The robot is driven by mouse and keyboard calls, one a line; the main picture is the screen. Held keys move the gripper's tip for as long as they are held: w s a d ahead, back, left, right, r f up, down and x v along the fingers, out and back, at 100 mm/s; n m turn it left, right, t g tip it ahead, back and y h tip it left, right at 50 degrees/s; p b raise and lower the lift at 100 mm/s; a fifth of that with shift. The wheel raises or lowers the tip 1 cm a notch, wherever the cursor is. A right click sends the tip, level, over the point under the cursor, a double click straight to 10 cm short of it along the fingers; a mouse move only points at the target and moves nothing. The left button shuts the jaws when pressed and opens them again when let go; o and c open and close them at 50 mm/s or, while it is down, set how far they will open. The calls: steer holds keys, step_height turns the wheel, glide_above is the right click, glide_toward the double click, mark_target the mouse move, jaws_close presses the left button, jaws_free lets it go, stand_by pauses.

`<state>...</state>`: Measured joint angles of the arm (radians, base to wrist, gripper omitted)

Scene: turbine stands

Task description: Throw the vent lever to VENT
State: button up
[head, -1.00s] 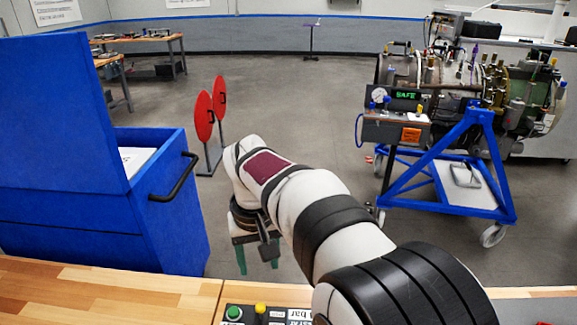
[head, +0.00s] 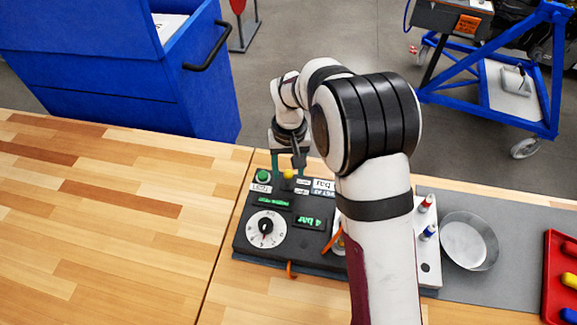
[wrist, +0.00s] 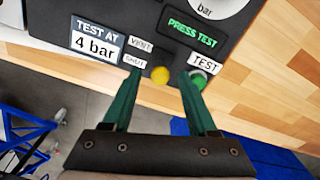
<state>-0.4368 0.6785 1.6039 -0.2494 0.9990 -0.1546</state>
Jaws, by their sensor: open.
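The vent lever shows as a yellow ball knob (head: 289,174) on the dark test panel (head: 290,250), at its far edge. The wrist view shows the knob (wrist: 160,75) nearer the SHUT label (wrist: 133,63) than the VENT label (wrist: 140,44). The lever's stem is hidden under the knob. My gripper (head: 288,164) points down over the panel's far edge, open and empty. In the wrist view its two green fingers (wrist: 157,79) appear on either side of the knob, with a gap on each side. I cannot tell whether the fingertips are down at knob height.
The green TEST button (wrist: 197,79) is close by the right finger in the wrist view. A round metal dish (head: 469,243) and a red tray (head: 560,275) lie right. The bench's left is clear.

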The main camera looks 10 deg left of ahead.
jaws_close()
steer(key=shift+s+d+t, duration=0.1)
steer(key=shift+s+t, duration=0.6)
steer(key=shift+t, duration=0.3)
steer(key=shift+s+d+f+t, duration=0.15)
steer(key=shift+s+t, duration=0.15)
steer(key=shift+t, duration=0.5)
steer(key=shift+s+t, duration=0.25)
steer(key=shift+t, duration=0.15)
jaws_free()
steer(key=shift+a, duration=0.2)
